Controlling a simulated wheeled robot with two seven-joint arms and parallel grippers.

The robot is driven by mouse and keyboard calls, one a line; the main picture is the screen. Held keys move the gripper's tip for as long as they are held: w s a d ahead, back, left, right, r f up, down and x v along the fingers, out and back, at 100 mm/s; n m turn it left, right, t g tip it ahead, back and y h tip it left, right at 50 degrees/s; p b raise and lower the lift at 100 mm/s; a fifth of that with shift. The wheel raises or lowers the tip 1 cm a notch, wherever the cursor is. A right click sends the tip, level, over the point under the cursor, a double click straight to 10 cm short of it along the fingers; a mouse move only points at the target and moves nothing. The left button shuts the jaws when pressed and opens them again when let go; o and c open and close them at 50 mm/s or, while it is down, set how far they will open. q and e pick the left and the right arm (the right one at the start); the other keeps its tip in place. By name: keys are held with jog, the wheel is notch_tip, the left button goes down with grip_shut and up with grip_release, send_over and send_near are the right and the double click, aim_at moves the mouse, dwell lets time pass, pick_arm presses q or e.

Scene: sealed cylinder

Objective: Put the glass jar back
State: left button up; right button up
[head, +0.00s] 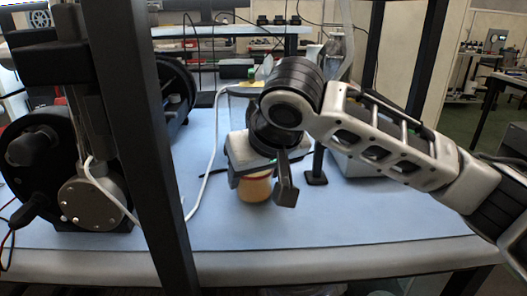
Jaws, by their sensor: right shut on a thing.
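My right arm comes in from the right, and its gripper (262,182) points down over the blue-topped table (330,222). The right gripper is shut on a small jar (256,190) with an orange-tan lower part and a red band near its top. The gripper body hides the jar's upper part. The jar's base is at or just above the table surface; I cannot tell whether it touches. My left gripper is not in view.
A dark post (150,140) crosses the view at left, before black round machinery (40,165). A white cable (206,165) runs along the table. A grey box (360,163) and a thin stand (317,177) are behind the gripper. The front right tabletop is clear.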

jog(key=shift+f, duration=0.15)
jog(key=o, duration=1.2)
jog(key=shift+c, duration=0.2)
jog(key=shift+s+r, duration=0.15)
jog(key=shift+r, duration=0.35)
pick_arm(q)
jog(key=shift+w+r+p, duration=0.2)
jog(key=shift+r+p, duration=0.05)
jog(key=shift+p, duration=0.6)
pick_arm(e)
jog(key=v, duration=1.1)
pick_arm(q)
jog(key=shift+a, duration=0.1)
pick_arm(e)
jog(key=shift+r, duration=0.1)
